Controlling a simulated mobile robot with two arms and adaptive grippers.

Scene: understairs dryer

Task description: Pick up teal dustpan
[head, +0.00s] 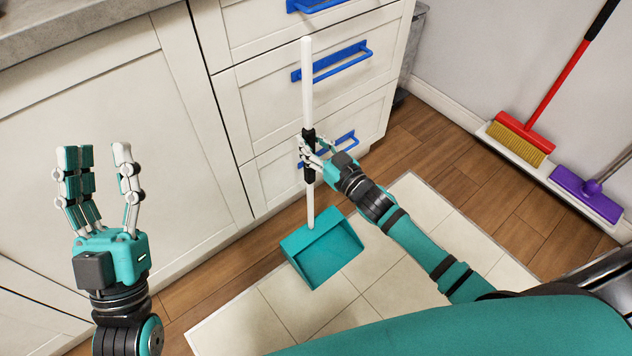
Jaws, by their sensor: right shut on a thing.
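The teal dustpan (331,252) has a long white handle with a black grip section and stands nearly upright in front of the drawers. Its pan is over the cream tiled mat; I cannot tell whether it touches the mat. My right gripper (312,150) is shut on the handle at the black grip section, and its fingers hide part of it. My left gripper (98,165) is raised at the left in front of a cabinet door, with its fingers pointing up, apart and empty.
White drawers with blue handles (340,62) stand close behind the dustpan handle. A red broom (527,133) and a purple broom (588,193) rest on a white strip by the right wall. Wooden floor (450,165) lies clear between the mat and the brooms. A grey countertop (75,22) is at upper left.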

